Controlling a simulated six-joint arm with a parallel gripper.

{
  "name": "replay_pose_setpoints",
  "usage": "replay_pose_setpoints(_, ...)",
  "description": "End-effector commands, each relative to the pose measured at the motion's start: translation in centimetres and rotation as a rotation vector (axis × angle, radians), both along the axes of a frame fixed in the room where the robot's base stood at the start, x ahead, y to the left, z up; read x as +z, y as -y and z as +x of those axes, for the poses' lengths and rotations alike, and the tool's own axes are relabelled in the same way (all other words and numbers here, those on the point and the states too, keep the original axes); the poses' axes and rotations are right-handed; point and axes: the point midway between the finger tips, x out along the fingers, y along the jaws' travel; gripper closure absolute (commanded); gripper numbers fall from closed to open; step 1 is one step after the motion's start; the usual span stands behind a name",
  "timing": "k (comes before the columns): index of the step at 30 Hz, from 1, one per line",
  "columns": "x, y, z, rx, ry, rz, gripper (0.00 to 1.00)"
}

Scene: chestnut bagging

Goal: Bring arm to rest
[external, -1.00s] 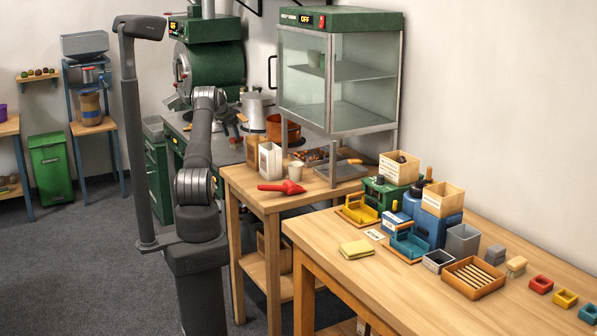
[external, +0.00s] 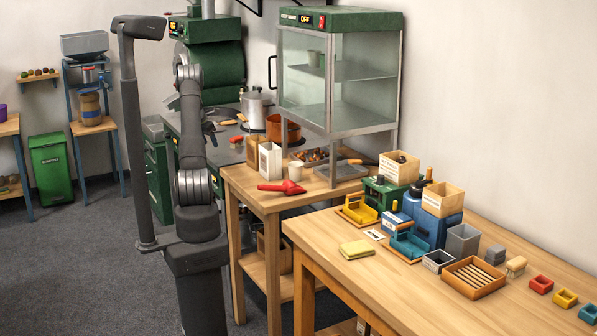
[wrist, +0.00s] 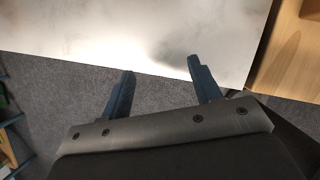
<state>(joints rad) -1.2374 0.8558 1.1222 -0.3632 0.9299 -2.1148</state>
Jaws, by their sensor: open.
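My gripper (wrist: 160,82) shows in the wrist view with its two dark blue fingers spread apart and nothing between them. It is above the edge of a pale metal work surface (wrist: 110,28), with grey carpet below. In the external view my arm stands upright on its pedestal, left of the wooden tables. The gripper itself is mostly hidden behind the arm there.
The nearer table (external: 330,240) carries bagging tools and trays. A green roaster (external: 215,65) stands behind. Carpet at left is open floor.

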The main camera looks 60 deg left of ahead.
Motion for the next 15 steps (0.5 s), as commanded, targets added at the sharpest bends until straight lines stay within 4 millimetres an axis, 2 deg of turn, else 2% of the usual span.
replay_pose_setpoints(1, 0.9, 0.7, 1.3, -0.014, 0.002, 0.005, 0.42)
replay_pose_setpoints(15, 5.9, 6.6, 6.6, -0.061, 0.002, 0.005, 0.42)
